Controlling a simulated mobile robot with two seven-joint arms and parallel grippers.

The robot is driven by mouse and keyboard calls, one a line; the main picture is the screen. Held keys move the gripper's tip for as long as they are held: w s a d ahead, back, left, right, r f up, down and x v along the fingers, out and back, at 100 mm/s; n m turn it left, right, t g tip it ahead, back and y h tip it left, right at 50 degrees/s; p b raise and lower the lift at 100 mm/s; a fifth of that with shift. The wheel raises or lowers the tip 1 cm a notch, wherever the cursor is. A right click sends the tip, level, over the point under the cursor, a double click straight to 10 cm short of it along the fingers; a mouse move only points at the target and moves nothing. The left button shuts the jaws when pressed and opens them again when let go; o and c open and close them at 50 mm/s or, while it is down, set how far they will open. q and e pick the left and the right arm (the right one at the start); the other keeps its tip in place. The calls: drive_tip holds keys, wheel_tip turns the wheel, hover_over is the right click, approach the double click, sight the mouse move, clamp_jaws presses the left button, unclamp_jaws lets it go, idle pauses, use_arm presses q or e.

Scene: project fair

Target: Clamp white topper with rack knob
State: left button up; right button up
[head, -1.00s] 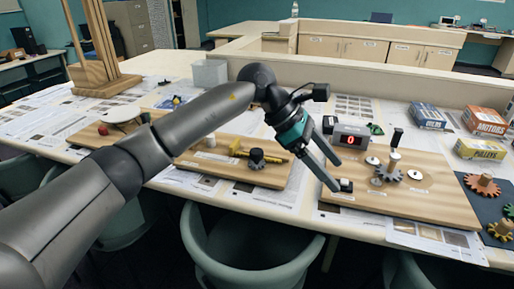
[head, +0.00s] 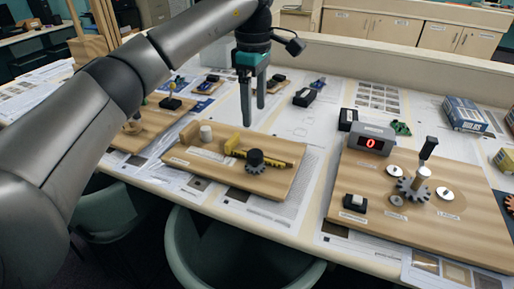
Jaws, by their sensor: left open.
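The white topper (head: 206,133) is a small white cylinder standing at the left end of the middle wooden board (head: 190,163). A yellow rack (head: 280,157) lies on the board to its right, with an upright yellow jaw (head: 232,143) at its left end. There is a gap between jaw and topper. The black rack knob (head: 256,156) sits above a dark gear (head: 257,168) at the rack. My left gripper (head: 254,116) is open and empty, fingers pointing down, above the board's far side, behind the knob in the picture. My right gripper is out of view.
A right-hand board (head: 415,235) carries a red-digit counter (head: 370,139), gears, a black-handled crank (head: 428,148) and a switch (head: 354,202). Another board (head: 150,125) lies left, partly behind my arm. Small black boxes (head: 304,97) stand behind. Papers cover the table.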

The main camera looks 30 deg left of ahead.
sight(255, 153)
use_arm(q)
wheel_tip(255, 153, down, 12)
drive_tip(key=shift+f+b, duration=0.25)
drive_tip(key=shift+b, duration=0.5)
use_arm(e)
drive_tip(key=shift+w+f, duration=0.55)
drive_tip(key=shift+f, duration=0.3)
use_arm(q)
clamp_jaws()
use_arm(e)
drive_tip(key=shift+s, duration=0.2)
